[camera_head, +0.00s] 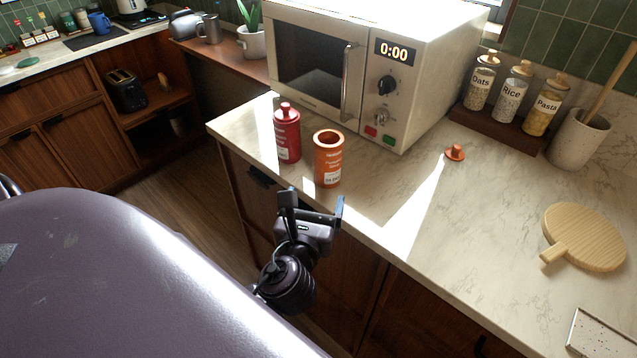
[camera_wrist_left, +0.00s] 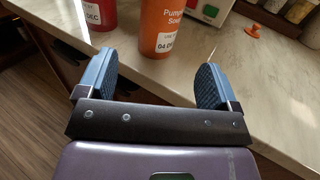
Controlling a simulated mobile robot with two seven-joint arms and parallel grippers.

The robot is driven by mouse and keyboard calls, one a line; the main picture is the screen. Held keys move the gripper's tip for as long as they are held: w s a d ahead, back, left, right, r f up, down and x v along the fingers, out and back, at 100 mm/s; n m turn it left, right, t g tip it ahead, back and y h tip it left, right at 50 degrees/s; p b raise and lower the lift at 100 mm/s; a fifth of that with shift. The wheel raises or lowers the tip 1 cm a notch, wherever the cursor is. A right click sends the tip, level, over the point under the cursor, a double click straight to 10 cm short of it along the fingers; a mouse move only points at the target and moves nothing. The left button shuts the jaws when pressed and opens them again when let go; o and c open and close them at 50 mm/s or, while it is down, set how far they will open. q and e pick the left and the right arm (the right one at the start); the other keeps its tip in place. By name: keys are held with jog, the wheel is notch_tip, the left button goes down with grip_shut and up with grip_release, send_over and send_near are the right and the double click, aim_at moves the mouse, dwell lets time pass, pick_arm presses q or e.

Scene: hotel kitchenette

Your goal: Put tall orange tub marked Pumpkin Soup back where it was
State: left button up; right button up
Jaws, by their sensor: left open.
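The tall orange tub (camera_head: 328,160) marked Pumpkin Soup stands upright and open-topped on the marble counter, near its front edge before the microwave. It also shows in the left wrist view (camera_wrist_left: 163,25), beyond and between the fingers. An orange knobbed lid (camera_head: 455,152) lies apart on the counter to the right. My left gripper (camera_head: 313,202) is in front of the tub, just off the counter edge. It is open and empty, with its fingers short of the tub. My right gripper is not in view.
A red lidded tub (camera_head: 287,135) stands close to the left of the orange tub. The white microwave (camera_head: 360,70) is behind, its door shut. Labelled jars (camera_head: 508,98) stand at the back right, and a round wooden board (camera_head: 585,238) lies right. The counter's middle is clear.

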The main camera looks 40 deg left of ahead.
pick_arm(q)
jog(key=s+f+n+g+h, duration=0.2)
jog(key=s+f+n, duration=0.3)
jog(key=f+n, duration=0.6)
jog(key=s+f+n+g+h, duration=0.3)
jog(key=f+n, duration=0.8)
jog(key=n, duration=0.8)
jog(key=shift+s+f+h, duration=0.2)
jog(key=shift+s+h, duration=0.9)
jog(key=shift+s, duration=0.1)
jog(key=shift+a, duration=0.1)
